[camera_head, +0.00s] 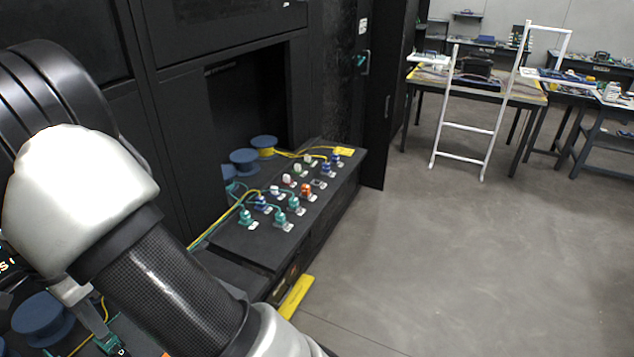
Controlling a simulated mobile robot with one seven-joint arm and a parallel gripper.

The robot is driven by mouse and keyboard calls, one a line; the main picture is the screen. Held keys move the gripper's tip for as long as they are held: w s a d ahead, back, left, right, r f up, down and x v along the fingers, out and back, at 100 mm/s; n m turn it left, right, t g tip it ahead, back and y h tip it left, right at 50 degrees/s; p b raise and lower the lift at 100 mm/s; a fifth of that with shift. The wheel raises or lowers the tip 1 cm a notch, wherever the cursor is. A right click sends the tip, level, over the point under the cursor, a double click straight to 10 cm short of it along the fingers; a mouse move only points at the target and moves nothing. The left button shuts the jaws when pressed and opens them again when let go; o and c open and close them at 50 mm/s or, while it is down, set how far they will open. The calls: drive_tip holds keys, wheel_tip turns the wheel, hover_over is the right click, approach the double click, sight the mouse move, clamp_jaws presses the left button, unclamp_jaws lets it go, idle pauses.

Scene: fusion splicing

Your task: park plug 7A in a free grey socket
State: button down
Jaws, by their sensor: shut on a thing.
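A dark sloping panel (228,241) at the foot of the black cabinet carries several small plugs and sockets with white tags. Teal plugs (281,216) stand at its near end. Blue, white and pale green plugs and an orange one (306,190) stand farther up. A small greyish fitting (318,183) near the right edge looks to be without a plug, but it is too small to be sure. The tags are unreadable, so I cannot tell which plug is 7A. My arm fills the left side, and I cannot make out my gripper or anything in it.
Blue spools (244,160) and yellow cables lie behind the panel. Another blue spool (42,318) is at the lower left. A yellow bar (296,296) lies by the panel's front. A white ladder-like frame (466,128) and worktables stand at the back right. The grey floor between is clear.

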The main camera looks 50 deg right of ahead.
drive_tip(key=shift+r+p, duration=1.3)
drive_tip(key=shift+r, duration=0.6)
